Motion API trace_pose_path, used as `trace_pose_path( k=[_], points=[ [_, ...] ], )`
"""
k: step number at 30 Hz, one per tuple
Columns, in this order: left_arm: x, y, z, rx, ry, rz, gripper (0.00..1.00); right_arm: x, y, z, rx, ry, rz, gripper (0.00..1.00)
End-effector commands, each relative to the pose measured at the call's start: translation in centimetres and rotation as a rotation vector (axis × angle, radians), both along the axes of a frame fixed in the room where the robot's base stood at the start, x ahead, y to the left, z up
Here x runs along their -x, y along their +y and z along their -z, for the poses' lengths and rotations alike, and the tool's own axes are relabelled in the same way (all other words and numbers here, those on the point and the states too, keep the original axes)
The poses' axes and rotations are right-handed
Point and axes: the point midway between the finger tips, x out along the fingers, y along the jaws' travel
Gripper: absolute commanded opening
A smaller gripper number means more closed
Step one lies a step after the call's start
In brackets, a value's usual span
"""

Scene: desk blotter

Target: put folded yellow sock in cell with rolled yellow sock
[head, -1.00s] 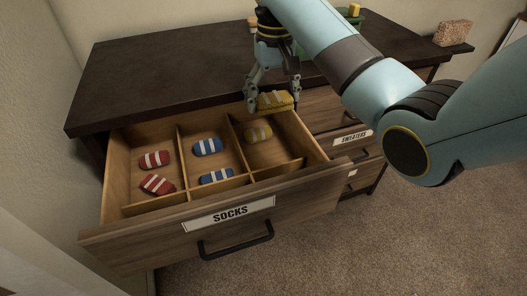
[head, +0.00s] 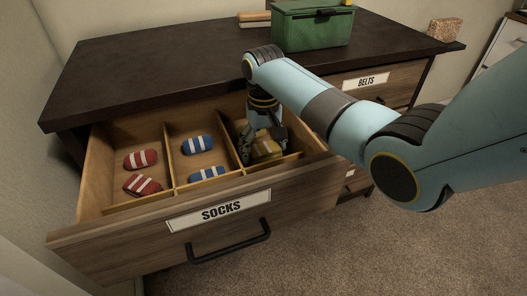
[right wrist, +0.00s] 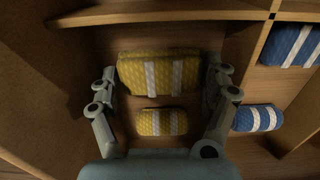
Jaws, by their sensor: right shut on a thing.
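The folded yellow sock (right wrist: 158,72), with white stripes, is between the fingers of my right gripper (right wrist: 162,82), which is shut on it. In the head view my right gripper (head: 263,146) reaches down into the right-hand cell of the socks drawer (head: 180,225), with yellow sock (head: 266,150) showing between its fingers. The rolled yellow sock (right wrist: 162,122) lies in the same cell, beside the folded one in the right wrist view. Whether the folded sock touches the cell floor is not clear. My left gripper is out of view.
Wooden dividers split the drawer. Red striped socks (head: 140,159) lie in the left cell, blue striped socks (head: 197,145) in the middle cell. A green box (head: 312,28) stands on the dark dresser top (head: 160,70). The belts drawer (head: 366,81) is to the right.

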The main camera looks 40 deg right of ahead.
Motion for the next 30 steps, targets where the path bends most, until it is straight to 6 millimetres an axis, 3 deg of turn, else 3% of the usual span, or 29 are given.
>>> trace_pose_path(
  k=[1, 11, 12, 14, 23, 26, 30],
  points=[
    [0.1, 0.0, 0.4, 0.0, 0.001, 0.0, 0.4, 0.0, 0.0, 0.7, 0.0, 0.002, 0.0, 0.59],
    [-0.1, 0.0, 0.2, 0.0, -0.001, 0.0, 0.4, 0.0, 0.0, 0.7, 0.0, -0.001, 0.0, 0.59],
    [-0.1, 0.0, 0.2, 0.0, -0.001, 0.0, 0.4, 0.0, 0.0, 0.7, 0.0, -0.001, 0.0, 0.85],
    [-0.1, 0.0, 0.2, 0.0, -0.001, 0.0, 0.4, 0.0, 0.0, 0.7, 0.0, -0.001, 0.0, 0.91],
    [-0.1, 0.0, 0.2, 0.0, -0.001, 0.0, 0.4, 0.0, 0.0, 0.5, 0.0, -0.001, 0.0, 0.91],
    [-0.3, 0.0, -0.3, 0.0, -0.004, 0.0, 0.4, -0.1, 0.0, -0.7, 0.0, -0.003, 0.0, 0.91],
    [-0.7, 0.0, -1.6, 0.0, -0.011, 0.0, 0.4, -0.2, 0.0, -3.7, 0.0, -0.006, 0.001, 0.91]
  ],
)
